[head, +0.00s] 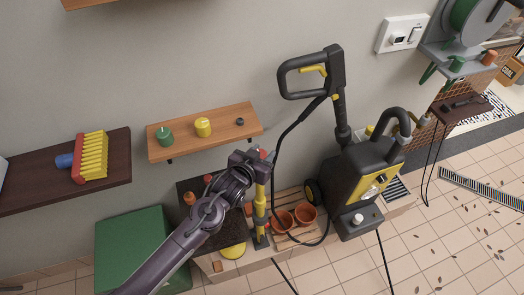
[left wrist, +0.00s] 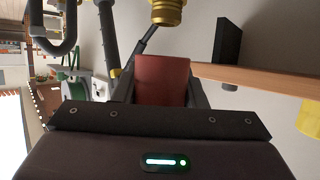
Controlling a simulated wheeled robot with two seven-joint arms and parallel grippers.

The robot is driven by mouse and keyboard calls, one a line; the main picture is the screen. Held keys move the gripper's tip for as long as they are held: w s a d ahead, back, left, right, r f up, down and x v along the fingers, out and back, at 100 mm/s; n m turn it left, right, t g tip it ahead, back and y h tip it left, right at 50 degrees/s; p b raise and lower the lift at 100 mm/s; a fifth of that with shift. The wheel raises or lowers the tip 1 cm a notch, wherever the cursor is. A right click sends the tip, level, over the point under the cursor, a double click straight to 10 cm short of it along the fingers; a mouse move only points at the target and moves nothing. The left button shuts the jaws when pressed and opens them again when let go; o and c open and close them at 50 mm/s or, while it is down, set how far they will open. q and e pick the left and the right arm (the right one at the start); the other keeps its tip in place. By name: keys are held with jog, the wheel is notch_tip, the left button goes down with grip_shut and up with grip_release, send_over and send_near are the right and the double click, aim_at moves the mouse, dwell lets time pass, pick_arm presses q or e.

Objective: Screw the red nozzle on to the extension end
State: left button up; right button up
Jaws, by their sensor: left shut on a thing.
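The red nozzle (left wrist: 162,80) is between the fingers of my left gripper (head: 258,158), which is shut on it. In the left wrist view the brass-coloured extension end (left wrist: 168,12) is just beyond the nozzle, with a visible gap between them. In the head view the yellow extension (head: 260,198) stands upright below the gripper. My gripper hides its top in that view, and only a sliver of red shows at the fingers. My right gripper is not in view.
A wooden shelf (head: 226,137) on the wall holds a green nozzle (head: 165,137), a yellow nozzle (head: 203,127) and a small black piece (head: 240,121). The pressure washer (head: 350,188), its hose and terracotta pots (head: 285,222) are close on the right.

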pick_arm(q)
jog(key=shift+f, duration=0.55)
jog(key=shift+p, duration=0.3)
dwell(1.4)
jog(key=shift+f+b, duration=1)
jog(key=shift+f, duration=0.35)
jog(key=o, duration=1)
jog(key=shift+s, duration=0.1)
